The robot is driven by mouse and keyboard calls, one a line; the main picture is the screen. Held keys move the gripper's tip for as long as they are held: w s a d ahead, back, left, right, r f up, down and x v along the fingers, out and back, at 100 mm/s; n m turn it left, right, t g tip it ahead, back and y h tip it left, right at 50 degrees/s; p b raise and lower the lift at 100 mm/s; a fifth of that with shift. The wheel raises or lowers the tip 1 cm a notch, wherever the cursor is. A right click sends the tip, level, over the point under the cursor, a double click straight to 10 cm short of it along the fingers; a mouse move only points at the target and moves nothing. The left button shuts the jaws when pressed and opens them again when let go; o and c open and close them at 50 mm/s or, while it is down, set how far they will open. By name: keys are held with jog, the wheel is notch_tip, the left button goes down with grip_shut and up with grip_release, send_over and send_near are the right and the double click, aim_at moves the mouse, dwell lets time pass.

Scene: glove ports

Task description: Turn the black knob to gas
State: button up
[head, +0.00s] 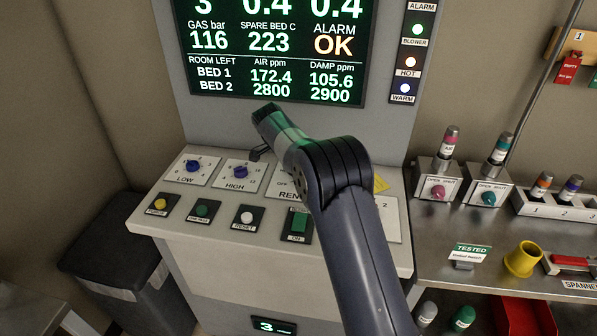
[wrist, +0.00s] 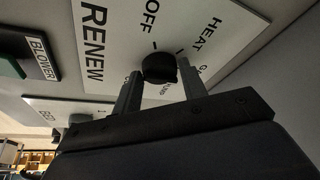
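The black knob (wrist: 158,68) sits on a white plate (wrist: 215,25) marked RENEW, OFF and HEAT. Other lettering beside the knob is partly covered by my fingers; a G shows by the right finger. My gripper (wrist: 159,72) has one finger on each side of the knob, and both fingertips meet its edges with no clear gap, so it looks shut on it. Where the knob points I cannot tell. In the head view the RENEW plate (head: 286,188) is partly visible, while my arm hides the knob and my fingers.
LOW (head: 193,167) and HIGH (head: 242,172) blue knobs and several buttons share the sloped panel. A green switch (head: 299,222) is close to my arm. The display (head: 270,50) rises behind. A steel bench with bottles and a yellow cup (head: 522,258) is at right.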

jog(key=o, duration=0.4)
jog(key=shift+c, duration=0.2)
jog(key=v, duration=1.1)
jog(key=shift+b, duration=0.45)
jog(key=shift+f, duration=0.15)
jog(key=p+x, duration=0.1)
jog(key=x, duration=0.9)
jog(key=shift+w+d+f, duration=0.1)
jog(key=shift+d+f, duration=0.1)
jog(key=shift+f, duration=0.15)
jog(key=shift+n, duration=0.3)
jog(key=shift+r, duration=0.1)
